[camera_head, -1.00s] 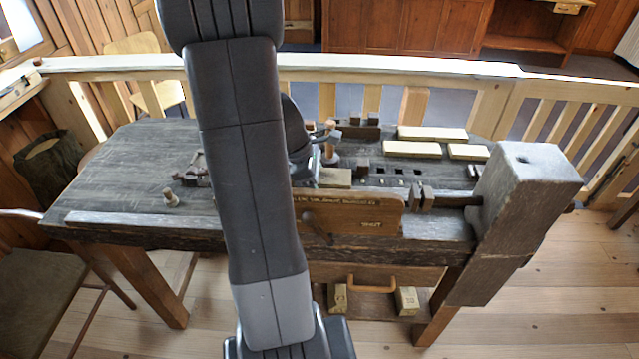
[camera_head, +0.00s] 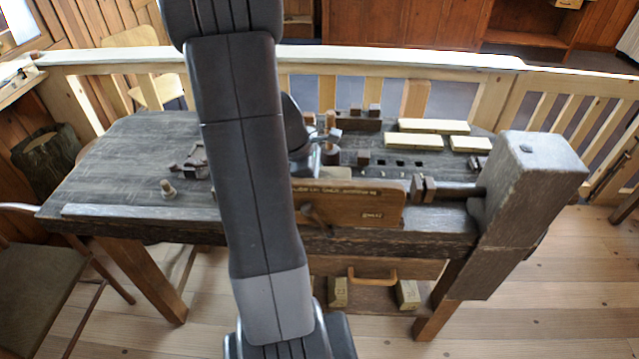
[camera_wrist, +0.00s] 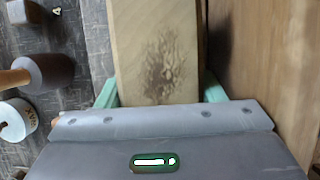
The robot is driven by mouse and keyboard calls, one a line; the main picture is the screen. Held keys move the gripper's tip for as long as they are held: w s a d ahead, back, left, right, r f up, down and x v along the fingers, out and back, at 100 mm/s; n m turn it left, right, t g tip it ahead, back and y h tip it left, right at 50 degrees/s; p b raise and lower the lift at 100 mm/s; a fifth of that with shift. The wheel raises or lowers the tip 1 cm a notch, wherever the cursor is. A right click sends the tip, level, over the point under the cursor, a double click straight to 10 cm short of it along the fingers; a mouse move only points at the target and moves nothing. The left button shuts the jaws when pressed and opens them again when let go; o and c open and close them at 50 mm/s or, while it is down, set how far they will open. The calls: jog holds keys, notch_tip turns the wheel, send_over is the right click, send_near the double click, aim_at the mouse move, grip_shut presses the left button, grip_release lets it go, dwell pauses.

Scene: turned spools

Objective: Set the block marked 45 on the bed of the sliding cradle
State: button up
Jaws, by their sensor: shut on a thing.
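My gripper (camera_wrist: 158,92) is shut on a pale wooden block (camera_wrist: 155,45), with a green finger on each side of it. The block's visible face has a dark knotty grain patch; no number shows on it. In the head view the gripper (camera_head: 318,142) is partly behind my arm, and a pale piece, likely the held block (camera_head: 336,172), shows low over the bench, just behind an upright brown board (camera_head: 350,207). Whether it touches anything is hidden. I cannot make out the sliding cradle or its bed for certain.
A vice screw (camera_head: 445,190) and heavy post (camera_head: 530,175) stand at the bench's right end. Pale bars (camera_head: 433,126) lie at the back. A mallet (camera_wrist: 40,75) is left of the block. Blocks (camera_head: 408,293) sit below the bench. The bench's left (camera_head: 125,165) is mostly clear.

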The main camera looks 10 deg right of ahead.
dwell(0.3)
jog(key=o, duration=1.3)
jog(key=shift+d, duration=0.1)
jog(key=shift+o, duration=1)
jog(key=shift+f, duration=0.1)
jog(key=shift+c, duration=0.3)
jog(key=shift+o, duration=0.2)
jog(key=shift+r+p, duration=3.7)
jog(key=shift+r, duration=0.4)
jog(key=shift+f, duration=0.1)
jog(key=shift+c, duration=0.2)
